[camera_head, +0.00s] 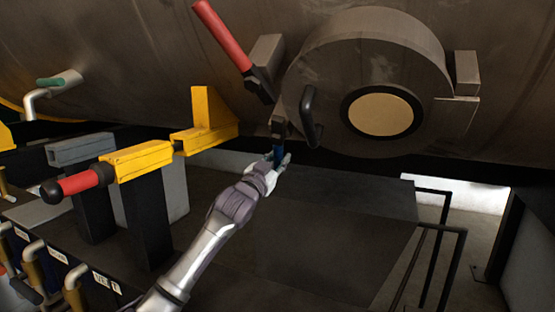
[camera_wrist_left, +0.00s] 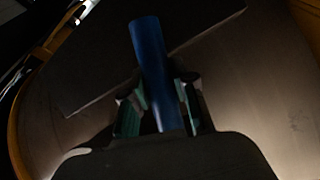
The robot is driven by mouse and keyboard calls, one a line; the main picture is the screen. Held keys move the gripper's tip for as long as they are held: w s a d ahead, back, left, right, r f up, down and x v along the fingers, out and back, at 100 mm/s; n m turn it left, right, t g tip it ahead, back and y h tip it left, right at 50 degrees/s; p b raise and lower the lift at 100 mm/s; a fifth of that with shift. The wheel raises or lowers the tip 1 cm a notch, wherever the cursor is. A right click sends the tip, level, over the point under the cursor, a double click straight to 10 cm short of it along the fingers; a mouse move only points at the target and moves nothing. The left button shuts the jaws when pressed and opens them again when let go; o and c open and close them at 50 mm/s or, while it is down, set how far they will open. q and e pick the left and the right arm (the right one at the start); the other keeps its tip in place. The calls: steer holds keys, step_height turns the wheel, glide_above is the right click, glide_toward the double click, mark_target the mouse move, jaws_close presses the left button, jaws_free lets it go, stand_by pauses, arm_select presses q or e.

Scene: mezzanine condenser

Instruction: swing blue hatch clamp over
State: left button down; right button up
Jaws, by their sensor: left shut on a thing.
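The blue hatch clamp (camera_wrist_left: 151,62) shows in the left wrist view as a blue bar rising between my gripper's fingers. In the head view only a small blue part (camera_head: 305,154) shows, just below a dark block at the left edge of the round hatch (camera_head: 330,75). My left gripper (camera_head: 280,161) is shut on the blue clamp; in the left wrist view its green-padded fingers (camera_wrist_left: 160,112) sit on both sides of it. The hatch is closed against the tank, with a black handle (camera_head: 308,117) on its left side. My right gripper is not in view.
A red-handled lever (camera_head: 222,36) stands up left of the hatch. A yellow bracket (camera_head: 208,120) and a red-ended yellow lever (camera_head: 137,162) on dark posts stand at left. Labelled pipes (camera_head: 75,285) line the lower left. Black rails (camera_head: 440,230) stand at right.

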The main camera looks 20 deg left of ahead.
arm_select(q)
steer(key=c, duration=1.2)
jaws_free()
steer(key=shift+d+r, duration=0.1)
steer(key=shift+r, duration=0.05)
steer(key=o, duration=0.3)
steer(key=shift+w+d, duration=0.1)
steer(key=shift+s+f, duration=0.25)
steer(key=shift+s, duration=0.05)
steer(key=v, duration=1.1)
steer(key=shift+s, duration=0.2)
